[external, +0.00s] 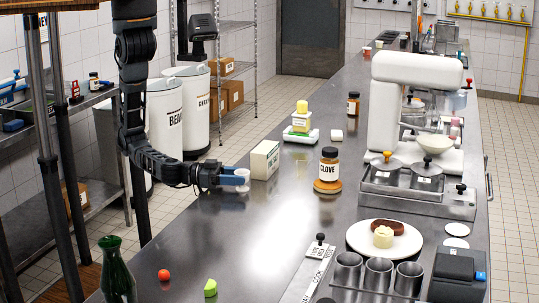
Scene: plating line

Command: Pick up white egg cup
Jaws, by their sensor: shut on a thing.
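The white egg cup (242,174) is at the left edge of the long steel counter in the external view. My gripper (236,180) reaches in from the left and is shut on the egg cup, with its blue fingertips at the cup's side. The cup looks upright. Part of it is hidden by the fingers, and I cannot tell whether its foot touches the counter.
A cream box (265,160) stands just behind the cup. A clove jar (328,168) stands to the right. A green bottle (117,270), red ball (164,275) and green piece (210,288) are at the front. The counter (240,235) between is clear.

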